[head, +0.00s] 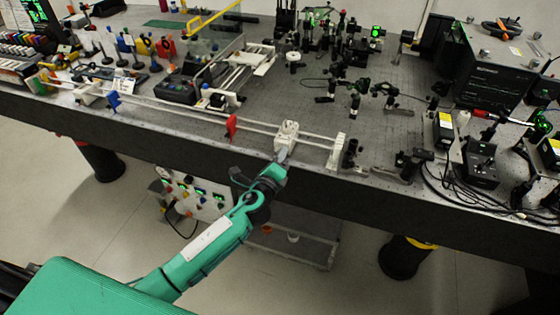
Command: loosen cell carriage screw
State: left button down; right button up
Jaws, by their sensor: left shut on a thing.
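The white cell carriage (288,133) sits on the long pale rail (192,119) along the bench's front edge. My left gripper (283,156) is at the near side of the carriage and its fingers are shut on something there. The screw itself is too small and too hidden by the fingers to make out. My right gripper is not in view.
A red holder (231,126) stands on the rail left of the carriage, and a blue one (114,100) farther left. A white end block (338,151) closes the rail at right. The optical bench (330,107) has dark optics and cables at right.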

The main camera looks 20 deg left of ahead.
pick_arm(q)
jog(key=shift+n+b, duration=1.25)
jog(key=shift+n, duration=5.15)
jog(key=c, duration=1.4)
grip_release()
